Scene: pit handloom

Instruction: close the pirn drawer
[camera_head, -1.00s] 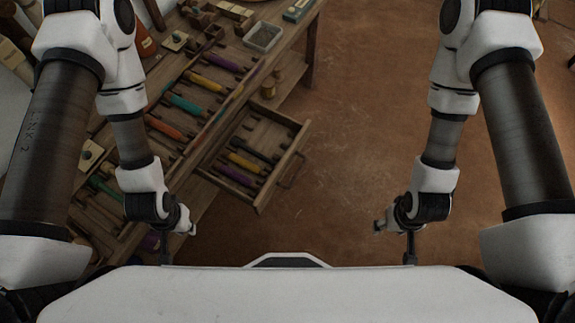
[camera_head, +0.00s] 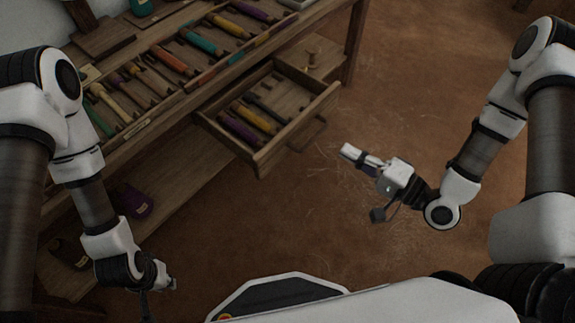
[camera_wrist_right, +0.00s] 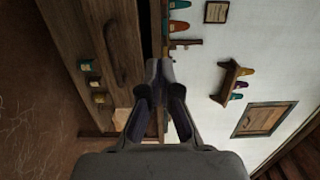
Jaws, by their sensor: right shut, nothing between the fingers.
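The pirn drawer (camera_head: 283,147) is pulled out of the wooden bench. It holds purple, yellow and dark pirns (camera_head: 254,118), and a bar handle (camera_head: 308,134) is on its front. My right gripper (camera_head: 347,151) is shut and empty, in front of the drawer and to the right of the handle, with a gap between them in the picture. In the right wrist view its closed fingers (camera_wrist_right: 158,72) point at a wooden panel with a dark handle (camera_wrist_right: 120,52), which looks like the drawer front. My left gripper (camera_head: 170,285) hangs low at the left, away from the drawer; its fingers are too small to read.
The bench top (camera_head: 150,38) carries rows of coloured pirns behind the drawer. A low shelf (camera_head: 185,190) runs under the bench, with a purple object (camera_head: 134,203) on it. The brown floor (camera_head: 420,80) to the right is clear.

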